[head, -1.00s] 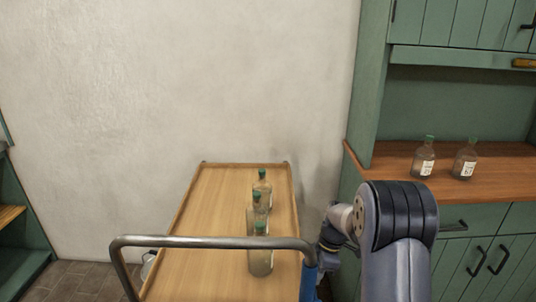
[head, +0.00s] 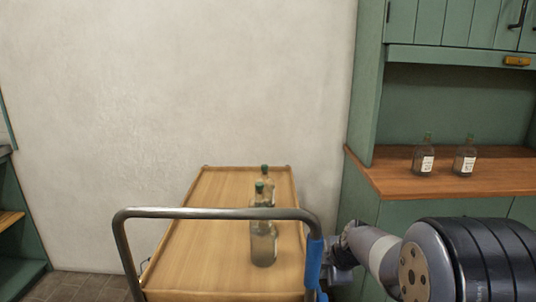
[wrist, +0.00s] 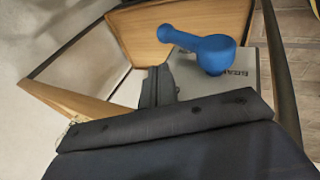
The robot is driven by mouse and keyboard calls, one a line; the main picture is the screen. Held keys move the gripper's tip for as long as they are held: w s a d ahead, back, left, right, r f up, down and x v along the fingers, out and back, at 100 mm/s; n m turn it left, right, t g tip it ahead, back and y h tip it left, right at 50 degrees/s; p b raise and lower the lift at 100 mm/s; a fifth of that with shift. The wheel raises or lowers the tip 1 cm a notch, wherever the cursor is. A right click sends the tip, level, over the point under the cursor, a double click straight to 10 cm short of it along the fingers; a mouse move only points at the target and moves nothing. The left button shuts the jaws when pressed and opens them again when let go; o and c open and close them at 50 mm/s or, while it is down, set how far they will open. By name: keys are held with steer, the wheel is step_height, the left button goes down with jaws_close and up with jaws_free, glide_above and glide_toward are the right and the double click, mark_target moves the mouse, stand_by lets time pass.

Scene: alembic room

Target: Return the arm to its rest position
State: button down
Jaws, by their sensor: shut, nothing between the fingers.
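My arm (head: 395,262) reaches in from the lower right of the head view, bent beside the trolley. Its far end is partly hidden behind the trolley's handle, so the fingers are not clear there. In the wrist view my gripper (wrist: 157,86) shows as dark fingers close together, shut and empty. It points toward wooden panels and a blue object.
A wooden trolley (head: 205,245) with a metal handle (head: 215,213) and blue grip (head: 314,262) bears clear bottles (head: 263,245). Two labelled bottles (head: 424,160) (head: 465,161) stand on the dresser shelf (head: 400,183). The wrist view shows a blue rounded object (wrist: 214,55) over a grey lettered surface.

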steer(key=shift+s+r, duration=0.15)
steer(key=shift+s, duration=0.05)
steer(key=shift+p+v, duration=0.45)
steer(key=shift+v, duration=1.4)
